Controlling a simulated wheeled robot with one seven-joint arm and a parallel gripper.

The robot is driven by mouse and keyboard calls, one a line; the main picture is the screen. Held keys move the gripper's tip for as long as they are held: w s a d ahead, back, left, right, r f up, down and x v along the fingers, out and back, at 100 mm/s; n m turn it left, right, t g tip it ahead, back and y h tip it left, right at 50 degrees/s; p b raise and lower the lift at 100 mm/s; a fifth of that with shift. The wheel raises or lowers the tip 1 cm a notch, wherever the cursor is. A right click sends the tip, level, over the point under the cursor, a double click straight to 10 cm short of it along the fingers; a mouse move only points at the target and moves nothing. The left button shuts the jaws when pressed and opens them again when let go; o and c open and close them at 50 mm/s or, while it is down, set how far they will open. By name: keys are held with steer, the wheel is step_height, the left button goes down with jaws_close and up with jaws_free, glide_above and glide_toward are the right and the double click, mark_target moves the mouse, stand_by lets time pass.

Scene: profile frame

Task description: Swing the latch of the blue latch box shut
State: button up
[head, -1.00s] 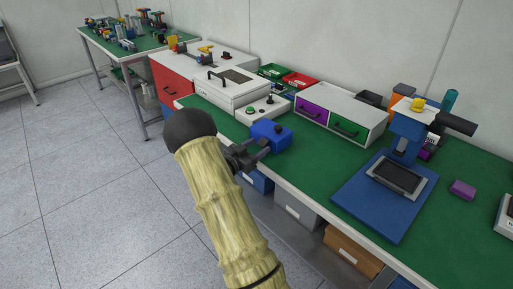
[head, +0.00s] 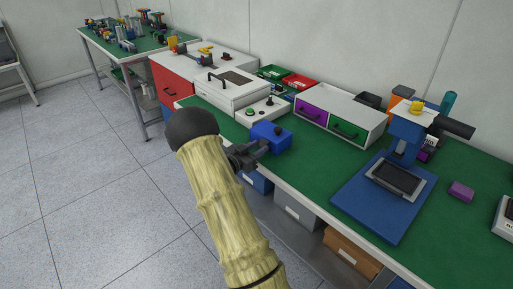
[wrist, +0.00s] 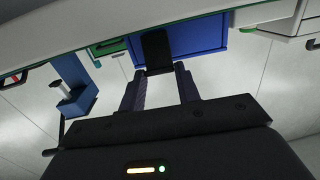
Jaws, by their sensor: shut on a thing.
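The blue latch box (head: 274,136) sits at the near edge of the green bench top. In the wrist view its blue face (wrist: 205,38) fills the upper middle. A dark latch (wrist: 155,45) lies against that face and reaches down to my fingertips. My gripper (head: 262,148) is at the near left side of the box. In the wrist view my gripper (wrist: 160,70) has its two fingers around the latch's lower end, shut on it. In the head view the latch is hidden or too small to make out.
A white panel with a green button (head: 254,109) stands just behind the box. A purple-and-green drawer unit (head: 342,112) is to the right. A blue stand (head: 385,195) stands further right. Green bench top (head: 320,160) between box and stand is clear.

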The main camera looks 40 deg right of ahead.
mark_target(265, 140)
steer(key=shift+w+d+r+g+y+p, duration=0.15)
steer(key=shift+r+y+p, duration=0.25)
steer(key=shift+p, duration=0.65)
steer(key=shift+s+d+r+g+y+p, duration=0.1)
steer(key=shift+d+r+y+p, duration=0.2)
steer(key=shift+y+p, duration=0.5)
steer(key=shift+w+d+r+g+y+p, duration=0.1)
steer(key=shift+d+r+y+p, duration=0.2)
steer(key=shift+p, duration=0.95)
steer(key=p, duration=0.1)
steer(key=y+p, duration=0.1)
steer(key=p, duration=0.1)
steer(key=shift+d+r, duration=0.2)
steer(key=shift+r, duration=0.1)
steer(key=p, duration=0.1)
steer(key=y+p, duration=0.1)
steer(key=shift+d+y+p, duration=0.3)
steer(key=shift+p, duration=0.1)
steer(key=shift+f, duration=0.2)
steer(key=o, duration=1)
steer(key=shift+a, duration=0.1)
steer(key=v, duration=1.7)
steer(key=shift+w+a, duration=0.15)
steer(key=shift+a, duration=0.1)
